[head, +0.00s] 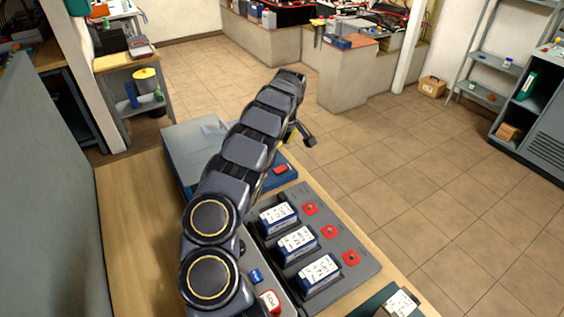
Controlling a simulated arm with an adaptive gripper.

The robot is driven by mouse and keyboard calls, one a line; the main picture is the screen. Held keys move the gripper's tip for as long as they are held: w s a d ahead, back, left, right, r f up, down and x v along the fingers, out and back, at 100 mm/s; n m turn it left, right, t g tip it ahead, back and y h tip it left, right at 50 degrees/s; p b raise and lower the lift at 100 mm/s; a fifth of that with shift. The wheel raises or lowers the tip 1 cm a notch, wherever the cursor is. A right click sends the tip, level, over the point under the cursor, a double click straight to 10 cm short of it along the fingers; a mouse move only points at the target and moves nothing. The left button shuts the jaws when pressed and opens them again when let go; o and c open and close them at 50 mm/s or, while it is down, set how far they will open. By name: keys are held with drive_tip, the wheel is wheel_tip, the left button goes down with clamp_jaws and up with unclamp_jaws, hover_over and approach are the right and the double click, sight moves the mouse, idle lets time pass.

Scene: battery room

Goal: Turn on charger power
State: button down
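A grey and blue unit (192,147), which looks like the charger, sits on the wooden bench beyond the battery tray, partly hidden by my arm. A red switch-like part (280,169) shows on its blue right side. I cannot tell its switch position. My arm reaches over the bench. The dark part at its far end, seemingly my gripper (304,136), hangs at the right of the arm, above and beyond the red part. It appears apart from it. The arm hides most of the gripper, so its fingers and anything between them cannot be made out.
A grey tray (357,270) holds three labelled batteries (297,243) with red square parts (329,232) beside them. A small blue item (256,275) and a red-and-white item (270,301) lie nearer. Another labelled block (401,303) is at the bottom right. A grey panel (60,180) borders the left.

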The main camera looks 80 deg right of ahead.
sight(282, 166)
drive_tip(key=x, duration=1)
drive_tip(key=shift+s+a+f, duration=0.2)
drive_tip(key=shift+s+a, duration=0.1)
drive_tip(key=shift+s, duration=0.1)
drive_tip(key=shift+f, duration=0.45)
drive_tip(key=shift+d, duration=0.1)
